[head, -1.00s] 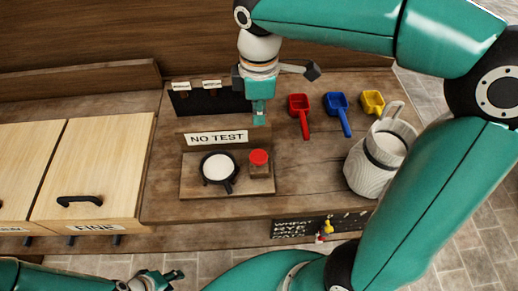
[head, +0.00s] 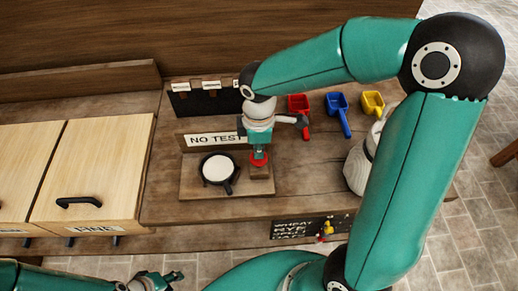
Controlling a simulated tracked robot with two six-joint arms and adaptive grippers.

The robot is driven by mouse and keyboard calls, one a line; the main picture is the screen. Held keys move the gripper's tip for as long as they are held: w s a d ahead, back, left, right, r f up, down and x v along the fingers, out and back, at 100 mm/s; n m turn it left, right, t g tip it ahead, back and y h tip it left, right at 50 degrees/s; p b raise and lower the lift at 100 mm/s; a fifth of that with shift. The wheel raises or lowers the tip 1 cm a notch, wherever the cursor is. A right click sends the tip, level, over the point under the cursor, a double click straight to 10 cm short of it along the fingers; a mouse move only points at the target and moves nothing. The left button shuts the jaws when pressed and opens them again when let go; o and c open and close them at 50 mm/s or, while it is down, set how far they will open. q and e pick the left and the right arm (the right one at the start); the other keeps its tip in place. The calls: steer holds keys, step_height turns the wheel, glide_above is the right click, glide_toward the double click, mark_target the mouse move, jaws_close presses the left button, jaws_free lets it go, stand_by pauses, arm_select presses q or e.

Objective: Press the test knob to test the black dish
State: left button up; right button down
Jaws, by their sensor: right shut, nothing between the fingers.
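The black dish (head: 232,184) sits on the wooden test stand (head: 200,190), with a white filling inside it. The red test knob (head: 259,163) is on a small wooden block just right of the dish. A sign reading "NO TEST" (head: 213,139) stands behind them. My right gripper (head: 259,153) is shut and points down on the top of the red knob, seeming to touch it; its fingers hide part of the knob. My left gripper (head: 172,277) is at the bottom left, in front of the bench, away from the dish; its fingers are small and hard to read.
Red (head: 298,104), blue (head: 337,102) and yellow (head: 373,103) scoops lie at the back right. A pale jug (head: 356,168) stands at the right, partly behind my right arm. Wooden bins (head: 98,170) fill the left. A dark board (head: 300,229) hangs on the bench front.

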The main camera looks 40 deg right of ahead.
steer(key=shift+f, duration=0.35)
step_height(320, 180, down, 3)
steer(key=shift+r+b, duration=0.1)
steer(key=shift+b, duration=1.15)
steer(key=shift+s+r, duration=0.1)
steer(key=shift+s, duration=0.15)
steer(key=r+p, duration=0.4)
steer(key=shift+w+r, duration=0.15)
steer(key=shift+w, duration=0.05)
step_height(320, 180, up, 10)
steer(key=shift+b, duration=0.3)
